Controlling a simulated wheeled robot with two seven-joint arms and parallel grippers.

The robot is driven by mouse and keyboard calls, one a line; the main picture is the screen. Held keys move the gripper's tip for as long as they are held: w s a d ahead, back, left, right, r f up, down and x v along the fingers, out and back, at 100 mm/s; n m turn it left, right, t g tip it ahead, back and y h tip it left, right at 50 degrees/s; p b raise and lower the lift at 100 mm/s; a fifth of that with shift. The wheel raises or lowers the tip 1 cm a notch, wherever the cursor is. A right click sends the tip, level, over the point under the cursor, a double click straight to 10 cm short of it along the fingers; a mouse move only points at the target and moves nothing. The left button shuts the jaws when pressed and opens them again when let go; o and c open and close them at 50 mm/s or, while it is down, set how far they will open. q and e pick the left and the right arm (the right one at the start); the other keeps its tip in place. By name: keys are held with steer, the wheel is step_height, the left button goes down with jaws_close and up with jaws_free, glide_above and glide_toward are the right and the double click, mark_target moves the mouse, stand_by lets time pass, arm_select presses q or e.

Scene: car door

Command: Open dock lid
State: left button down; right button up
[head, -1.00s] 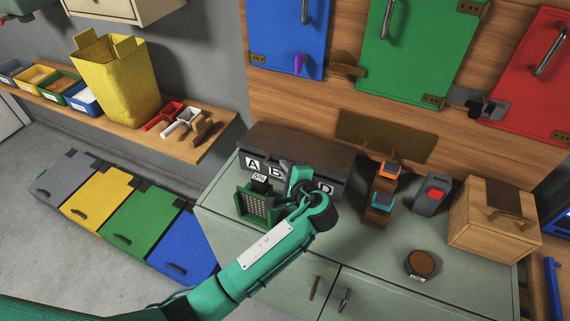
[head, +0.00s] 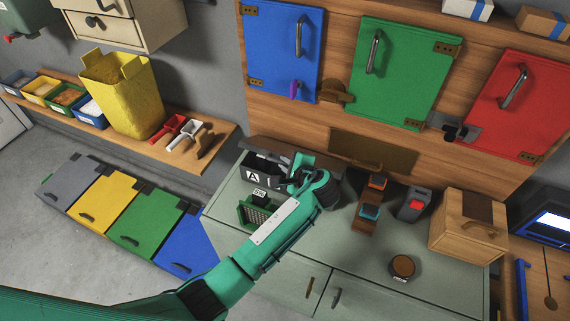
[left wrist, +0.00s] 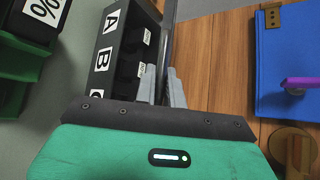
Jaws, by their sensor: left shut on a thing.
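The dock (head: 254,175) is a dark box on the grey-green cabinet, with white letter labels on its front; A shows in the head view, and A and B in the left wrist view (left wrist: 103,52). Its dark lid (head: 262,146) is raised at the back, seen almost edge-on in the left wrist view (left wrist: 168,22). Dark slots with small white tags show inside. My left gripper (left wrist: 165,86) is shut on the lid's edge; in the head view my wrist hides its fingertips and the dock's right part. My right gripper is not in view.
A green grated holder (head: 262,215) with a percent tag stands in front of the dock. Blue, green and red doors hang above.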

arm_select(q)
steer(key=shift+w+r, duration=0.1)
steer(key=shift+r, duration=0.05)
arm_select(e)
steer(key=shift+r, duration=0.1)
arm_select(q)
steer(key=c, duration=1.5)
jaws_free()
